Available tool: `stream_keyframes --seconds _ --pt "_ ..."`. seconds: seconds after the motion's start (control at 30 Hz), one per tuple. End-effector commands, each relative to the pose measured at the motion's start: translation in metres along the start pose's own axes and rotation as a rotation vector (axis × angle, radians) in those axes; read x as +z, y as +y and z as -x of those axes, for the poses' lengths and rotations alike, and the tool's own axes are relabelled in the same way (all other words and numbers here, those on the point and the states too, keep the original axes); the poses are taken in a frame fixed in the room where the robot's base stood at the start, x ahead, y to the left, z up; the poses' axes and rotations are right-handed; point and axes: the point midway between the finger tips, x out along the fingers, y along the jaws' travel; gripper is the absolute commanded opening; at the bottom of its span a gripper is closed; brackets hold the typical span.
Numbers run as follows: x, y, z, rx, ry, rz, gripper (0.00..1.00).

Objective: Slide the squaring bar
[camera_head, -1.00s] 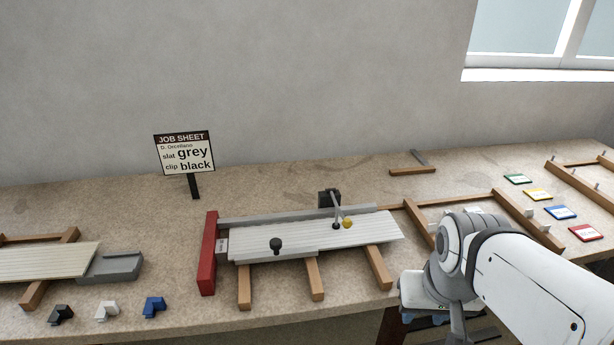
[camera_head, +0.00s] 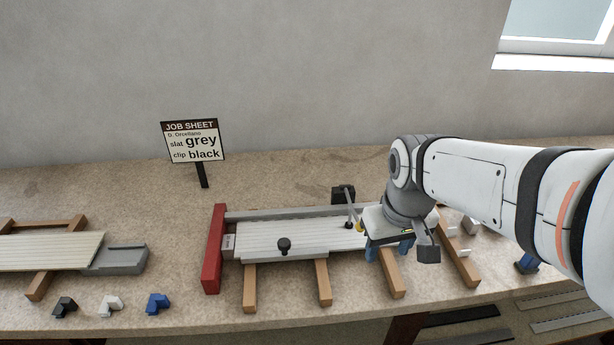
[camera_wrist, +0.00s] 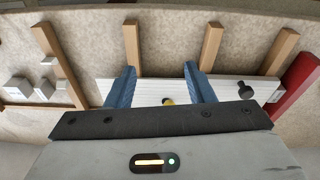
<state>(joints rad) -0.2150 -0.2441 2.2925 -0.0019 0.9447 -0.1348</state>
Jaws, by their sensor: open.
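No part is labelled as the squaring bar. A red bar (camera_head: 214,250) stands crosswise at the left end of the slat jig; it also shows in the wrist view (camera_wrist: 297,88) at the right edge. Pale grey slats (camera_head: 300,239) lie side by side on wooden bearers, with an upright black knob (camera_head: 284,244) on them. The knob also shows in the wrist view (camera_wrist: 245,89). My gripper (camera_head: 388,250) is open with blue fingers, over the right part of the slats, well right of the knob.
A clamp (camera_head: 343,194) with a yellow tip stands at the jig's back, close to my gripper. Black, white and blue clips (camera_head: 110,304) lie front left, near a grey tray (camera_head: 120,260). A job sheet (camera_head: 194,141) reads slat grey, clip black.

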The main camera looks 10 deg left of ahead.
Motion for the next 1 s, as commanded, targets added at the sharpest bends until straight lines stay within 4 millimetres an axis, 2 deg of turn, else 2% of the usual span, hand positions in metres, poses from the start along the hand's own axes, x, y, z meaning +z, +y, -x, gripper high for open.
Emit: stream_keyframes --seconds 0.03,0.2,0.3,0.43,0.53,0.67,1.0 --pt "-0.025 -0.018 0.004 -0.013 -0.025 0.096 0.48" --pt "-0.087 -0.083 -0.002 -0.043 -0.08 0.38 0.48" --pt "-0.11 -0.119 -0.009 -0.056 -0.106 0.511 0.48" --pt "-0.126 -0.153 -0.016 -0.066 -0.125 0.622 0.48" --pt "-0.131 -0.166 -0.021 -0.07 -0.133 0.664 0.48" --pt "-0.13 -0.17 -0.033 -0.071 -0.138 0.677 0.48" --pt "-0.122 -0.17 -0.085 -0.071 -0.137 0.673 0.48"
